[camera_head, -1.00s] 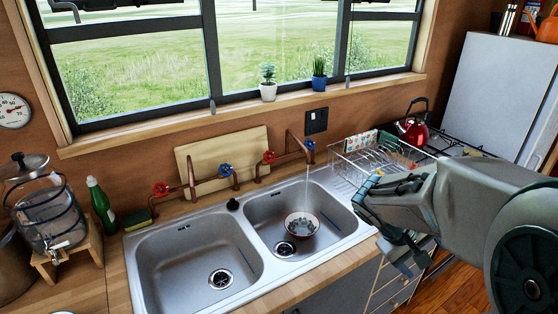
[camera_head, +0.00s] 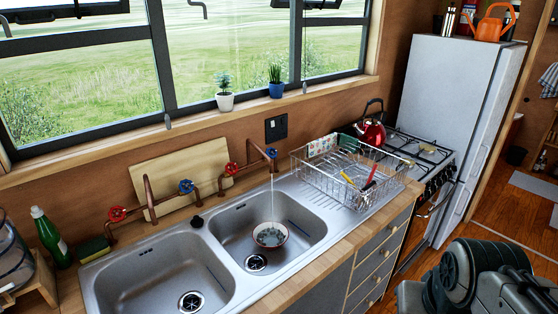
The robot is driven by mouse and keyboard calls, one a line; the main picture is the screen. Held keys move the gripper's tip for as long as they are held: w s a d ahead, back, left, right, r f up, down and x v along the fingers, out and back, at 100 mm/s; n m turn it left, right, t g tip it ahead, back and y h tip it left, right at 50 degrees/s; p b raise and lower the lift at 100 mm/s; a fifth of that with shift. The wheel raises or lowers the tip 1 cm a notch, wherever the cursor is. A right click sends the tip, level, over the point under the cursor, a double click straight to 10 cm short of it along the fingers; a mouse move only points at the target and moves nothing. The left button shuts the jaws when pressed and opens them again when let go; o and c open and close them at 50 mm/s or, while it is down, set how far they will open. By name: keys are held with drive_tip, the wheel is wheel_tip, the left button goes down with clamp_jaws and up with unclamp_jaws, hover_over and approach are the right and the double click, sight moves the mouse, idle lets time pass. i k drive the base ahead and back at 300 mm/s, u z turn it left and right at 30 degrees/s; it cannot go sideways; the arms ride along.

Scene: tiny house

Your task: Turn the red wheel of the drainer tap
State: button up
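The drainer tap is the right-hand copper-coloured pipe tap (camera_head: 253,163) behind the right sink basin, nearest the dish drainer. Its red wheel (camera_head: 231,168) is on the left end and its blue wheel (camera_head: 271,153) on the right. A thin stream of water falls from this tap into a bowl (camera_head: 270,235) in the right basin. Only grey parts of my arm show at the bottom right, well away from the tap. I cannot make out my gripper's fingers in this view.
A second tap with a red wheel (camera_head: 117,213) and a blue wheel (camera_head: 186,186) stands to the left. The wire dish drainer (camera_head: 328,182) holds dishes and utensils on the right. A red kettle (camera_head: 371,131) is on the stove. A cutting board (camera_head: 165,178) leans behind the taps.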

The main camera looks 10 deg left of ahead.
sight(229, 170)
drive_tip(key=z, duration=1)
drive_tip(key=i, duration=0.8)
drive_tip(key=u, duration=3.25)
drive_tip(key=i, duration=0.5)
